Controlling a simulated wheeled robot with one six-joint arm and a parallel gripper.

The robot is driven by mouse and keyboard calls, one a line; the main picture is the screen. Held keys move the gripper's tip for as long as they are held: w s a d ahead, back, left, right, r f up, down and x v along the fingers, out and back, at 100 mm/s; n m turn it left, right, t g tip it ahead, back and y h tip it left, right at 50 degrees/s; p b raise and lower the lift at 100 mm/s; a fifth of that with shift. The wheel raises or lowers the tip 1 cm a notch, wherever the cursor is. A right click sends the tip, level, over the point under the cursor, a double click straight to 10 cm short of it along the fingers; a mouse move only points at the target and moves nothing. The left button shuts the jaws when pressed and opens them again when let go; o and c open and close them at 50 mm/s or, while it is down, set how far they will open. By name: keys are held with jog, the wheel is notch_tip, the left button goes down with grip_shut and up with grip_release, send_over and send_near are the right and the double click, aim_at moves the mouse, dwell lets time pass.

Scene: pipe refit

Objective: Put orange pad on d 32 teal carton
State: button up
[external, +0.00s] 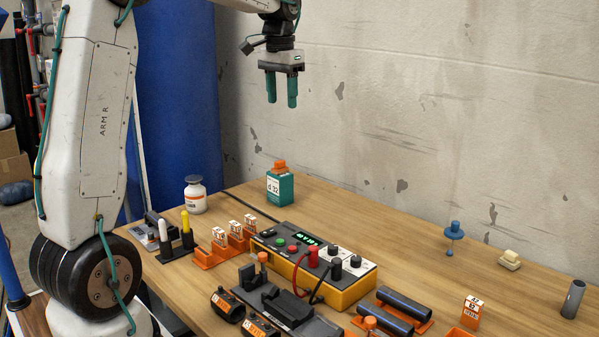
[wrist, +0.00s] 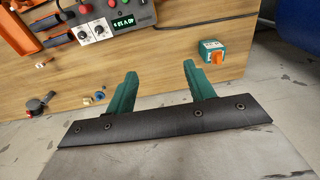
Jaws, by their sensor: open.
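The teal carton (external: 280,188) marked "d 32" stands upright at the back of the table. The orange pad (external: 280,167) sits on top of it. The carton also shows in the wrist view (wrist: 208,46), with the orange pad (wrist: 213,58) on its top. My gripper (external: 282,104) hangs above the table, high over the carton, with its teal fingers apart and nothing between them.
A yellow and grey control box (external: 315,264) with cables stands mid-table. A white jar (external: 195,195) is left of the carton. Orange holders (external: 208,256), black pipes (external: 404,304) and a blue knobbed part (external: 454,230) lie around. The wall is close behind the table.

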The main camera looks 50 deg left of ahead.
jog(key=s+d+f, duration=0.1)
jog(key=s+d, duration=0.6)
jog(key=s, duration=0.6)
jog(key=s+d+f, duration=0.1)
jog(key=s+d, duration=0.5)
jog(key=s, duration=0.7)
jog(key=s+d+f, duration=0.2)
jog(key=s+f, duration=0.3)
jog(key=s, duration=0.4)
jog(key=shift+f+t, duration=0.25)
jog(key=shift+t, duration=0.15)
jog(key=shift+s+d, duration=0.1)
